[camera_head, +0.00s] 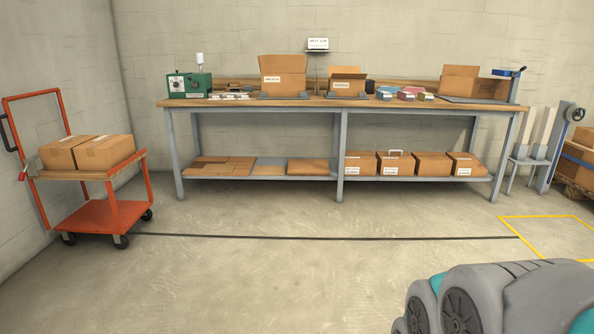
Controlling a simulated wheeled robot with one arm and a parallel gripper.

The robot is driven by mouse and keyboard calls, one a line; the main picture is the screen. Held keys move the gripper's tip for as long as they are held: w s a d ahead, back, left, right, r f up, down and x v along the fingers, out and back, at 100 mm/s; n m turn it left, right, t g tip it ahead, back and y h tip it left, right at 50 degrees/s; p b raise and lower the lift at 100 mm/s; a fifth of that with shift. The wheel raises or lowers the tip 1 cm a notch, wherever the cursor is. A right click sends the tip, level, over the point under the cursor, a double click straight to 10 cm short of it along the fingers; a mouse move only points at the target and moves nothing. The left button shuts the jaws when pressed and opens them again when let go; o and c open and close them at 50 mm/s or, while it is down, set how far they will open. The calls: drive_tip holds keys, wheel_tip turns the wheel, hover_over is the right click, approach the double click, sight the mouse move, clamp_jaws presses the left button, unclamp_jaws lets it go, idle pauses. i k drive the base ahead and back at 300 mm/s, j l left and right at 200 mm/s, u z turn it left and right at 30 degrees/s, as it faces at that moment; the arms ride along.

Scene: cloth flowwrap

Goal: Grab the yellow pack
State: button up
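A small yellow pack (426,97) lies on the far workbench (240,102), right of the middle. It sits at the right end of a small cluster of packs, beside a purple-pink one (406,96). It is too small here to make out details. A grey and teal part of my own arm fills the lower right corner, far from the bench. My gripper does not show.
Open cartons (283,75) stand on the bench, with a green machine (189,85) at its left. Boxes fill its lower shelf. An orange cart (100,212) with two cartons stands at left. The floor (270,275) before the bench is clear.

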sight(424, 95)
drive_tip(key=i, duration=2.05)
drive_tip(key=i+j+z, duration=0.1)
drive_tip(key=i, duration=1.9)
